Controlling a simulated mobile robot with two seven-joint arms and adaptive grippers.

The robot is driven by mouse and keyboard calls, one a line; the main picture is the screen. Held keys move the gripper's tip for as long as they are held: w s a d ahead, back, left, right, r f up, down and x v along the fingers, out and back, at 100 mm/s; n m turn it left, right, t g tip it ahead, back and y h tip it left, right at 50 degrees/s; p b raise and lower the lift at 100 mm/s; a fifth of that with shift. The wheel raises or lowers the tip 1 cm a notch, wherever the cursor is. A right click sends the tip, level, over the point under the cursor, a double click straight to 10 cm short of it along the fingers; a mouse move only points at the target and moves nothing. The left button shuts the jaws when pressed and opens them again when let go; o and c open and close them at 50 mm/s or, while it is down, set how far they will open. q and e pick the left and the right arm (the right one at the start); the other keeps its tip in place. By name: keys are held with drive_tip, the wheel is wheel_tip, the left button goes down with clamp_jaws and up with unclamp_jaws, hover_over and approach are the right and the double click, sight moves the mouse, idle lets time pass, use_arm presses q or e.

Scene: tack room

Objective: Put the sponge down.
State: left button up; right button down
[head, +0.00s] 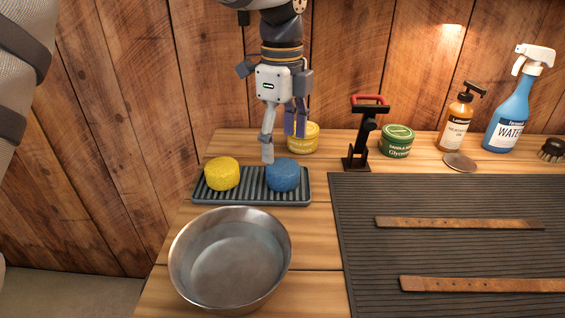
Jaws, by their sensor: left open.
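A blue round sponge (283,175) rests on the right part of a dark ribbed tray (252,199). A yellow round sponge (222,174) sits on the left part of the same tray. My left gripper (281,148) points down just above and behind the blue sponge. Its fingers are spread and nothing is between them. One fingertip is close to the blue sponge's upper left edge; I cannot tell if they touch. My right gripper is not in view.
A metal bowl of water (230,262) stands in front of the tray. Behind are a yellow tin (303,138), a black stand with a red top (362,145), a green tin (397,141) and bottles. Leather straps (460,223) lie on a dark ribbed mat (370,265).

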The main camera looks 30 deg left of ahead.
sight(282, 166)
use_arm(q)
wheel_tip(282, 166, up, 6)
drive_tip(key=shift+f, duration=0.2)
clamp_jaws()
idle(0.9)
